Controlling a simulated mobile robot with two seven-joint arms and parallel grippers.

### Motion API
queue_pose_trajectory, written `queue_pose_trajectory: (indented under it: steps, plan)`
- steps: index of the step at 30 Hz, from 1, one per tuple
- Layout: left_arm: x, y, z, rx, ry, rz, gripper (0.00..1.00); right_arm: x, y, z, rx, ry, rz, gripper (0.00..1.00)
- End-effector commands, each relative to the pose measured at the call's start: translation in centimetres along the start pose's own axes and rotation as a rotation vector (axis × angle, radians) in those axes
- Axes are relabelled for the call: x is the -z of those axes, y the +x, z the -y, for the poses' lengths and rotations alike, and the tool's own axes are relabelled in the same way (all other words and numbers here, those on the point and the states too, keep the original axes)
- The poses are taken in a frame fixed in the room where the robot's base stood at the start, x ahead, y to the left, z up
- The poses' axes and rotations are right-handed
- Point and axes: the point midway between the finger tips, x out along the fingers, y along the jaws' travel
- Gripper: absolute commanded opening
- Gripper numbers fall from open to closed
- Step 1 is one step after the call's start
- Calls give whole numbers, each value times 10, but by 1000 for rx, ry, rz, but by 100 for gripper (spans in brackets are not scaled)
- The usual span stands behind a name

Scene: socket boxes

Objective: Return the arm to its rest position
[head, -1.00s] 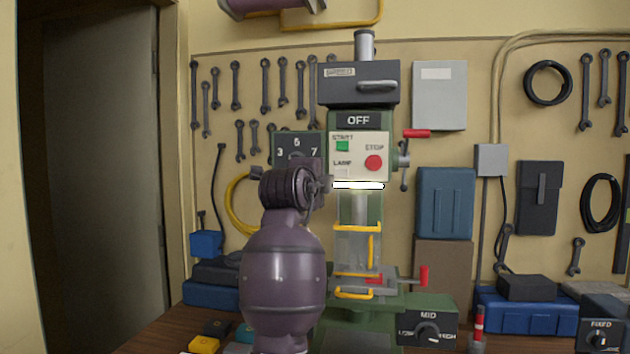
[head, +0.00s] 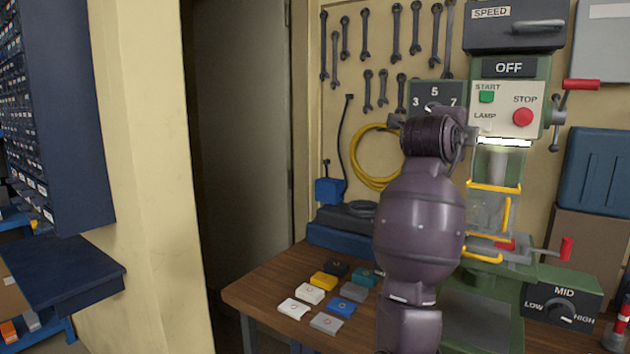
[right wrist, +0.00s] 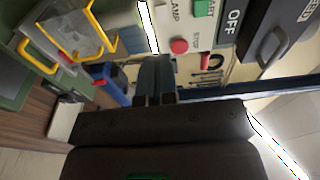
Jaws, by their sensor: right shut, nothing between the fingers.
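My purple arm (head: 420,225) rises from the bottom of the head view, in front of the left side of a green drill press (head: 484,312). Its top joint overlaps the edge of the press's dial plate (head: 435,91); no gripper shows in the head view. In the right wrist view my right gripper (right wrist: 157,62) has its dark fingers together with nothing between them. The press's control panel with a red stop button (right wrist: 179,46) lies beyond and right of the fingertips. My left gripper is in neither view.
Small colored boxes, one yellow (head: 323,281), lie on the wooden bench (head: 255,293) left of my arm. The press guard has yellow bars (head: 493,187). A red-tipped lever (head: 566,247) sticks out right. A doorway (head: 240,150) and blue shelving (head: 60,120) stand left.

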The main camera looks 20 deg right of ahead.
Motion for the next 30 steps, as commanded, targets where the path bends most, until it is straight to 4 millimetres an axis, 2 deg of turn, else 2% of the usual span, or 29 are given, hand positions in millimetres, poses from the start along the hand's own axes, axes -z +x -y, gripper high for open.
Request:
queue_pose_trajectory:
  steps: [5,10,16,19,23,26,30]
  plan:
    - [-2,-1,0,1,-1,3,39,0,0,1,9,-78,1,0]
    - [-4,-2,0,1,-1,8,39,-9,-2,16,103,-302,46,0]
    - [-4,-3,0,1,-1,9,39,-39,-24,47,318,-561,130,0]
    - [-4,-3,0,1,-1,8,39,-56,-36,47,428,-697,157,0]
    - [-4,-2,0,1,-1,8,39,-80,-50,20,566,-896,194,0]
    - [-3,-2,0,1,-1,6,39,-96,-61,-16,660,-1042,224,0]
    - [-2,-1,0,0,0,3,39,-111,-76,-75,759,-1204,275,0]
